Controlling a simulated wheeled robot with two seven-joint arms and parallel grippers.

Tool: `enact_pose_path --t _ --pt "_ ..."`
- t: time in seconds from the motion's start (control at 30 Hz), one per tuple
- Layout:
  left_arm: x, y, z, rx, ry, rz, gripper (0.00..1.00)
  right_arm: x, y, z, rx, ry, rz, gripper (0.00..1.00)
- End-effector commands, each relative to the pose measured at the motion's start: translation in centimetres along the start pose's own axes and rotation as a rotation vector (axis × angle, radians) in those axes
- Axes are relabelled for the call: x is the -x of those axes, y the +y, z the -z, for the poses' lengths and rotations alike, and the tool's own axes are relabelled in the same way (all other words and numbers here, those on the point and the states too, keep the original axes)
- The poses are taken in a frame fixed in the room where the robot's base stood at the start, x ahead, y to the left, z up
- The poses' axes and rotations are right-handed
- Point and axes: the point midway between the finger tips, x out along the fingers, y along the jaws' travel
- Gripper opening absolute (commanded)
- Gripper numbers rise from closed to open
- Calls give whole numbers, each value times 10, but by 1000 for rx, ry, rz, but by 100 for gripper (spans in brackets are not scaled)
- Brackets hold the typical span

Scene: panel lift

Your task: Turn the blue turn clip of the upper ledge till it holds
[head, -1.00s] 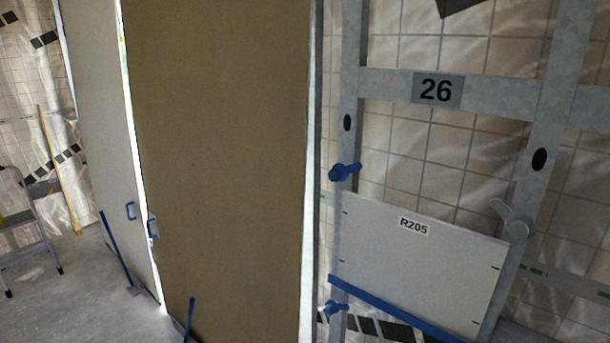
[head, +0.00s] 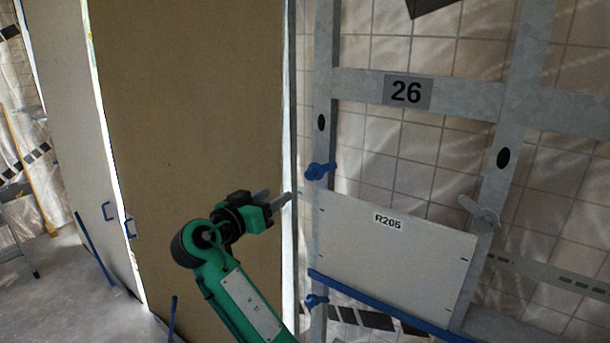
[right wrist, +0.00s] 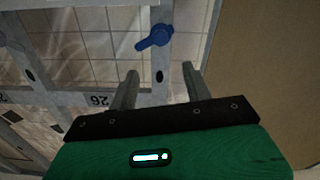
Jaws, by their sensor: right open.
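The upper blue turn clip (head: 318,171) sits on the left post of the frame, near the upper left corner of the pale panel R205 (head: 400,255). Its handle sticks out to the right, slightly upward, above the panel's edge. It also shows in the right wrist view (right wrist: 155,38), beyond the fingertips. A lower blue clip (head: 315,300) is on the same post, by the blue ledge (head: 385,303) under the panel. My right gripper (head: 278,198) is open and empty, left of the upper clip and apart from it. It shows in the wrist view (right wrist: 159,85). My left gripper is out of view.
A large brown board (head: 190,120) stands left of the frame, behind my right arm. A grey clip (head: 480,213) is on the right post. A crossbar carries the label 26 (head: 407,92). Blue-handled items and a ladder stand at far left. The floor there is mostly clear.

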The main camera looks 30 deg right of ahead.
Motion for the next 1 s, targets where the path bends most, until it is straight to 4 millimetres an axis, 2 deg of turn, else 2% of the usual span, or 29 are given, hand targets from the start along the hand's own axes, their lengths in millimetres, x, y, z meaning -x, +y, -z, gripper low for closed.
enact_pose_path --t 0.3,0.6,0.8,1.0 --pt "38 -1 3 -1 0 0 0 -59 1 5 10 1 -3 49" --pt "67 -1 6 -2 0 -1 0 -111 0 3 9 0 0 49" --pt "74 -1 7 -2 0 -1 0 -128 -1 0 9 0 2 49" --pt "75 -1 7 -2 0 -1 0 -132 -2 -1 7 0 3 49"
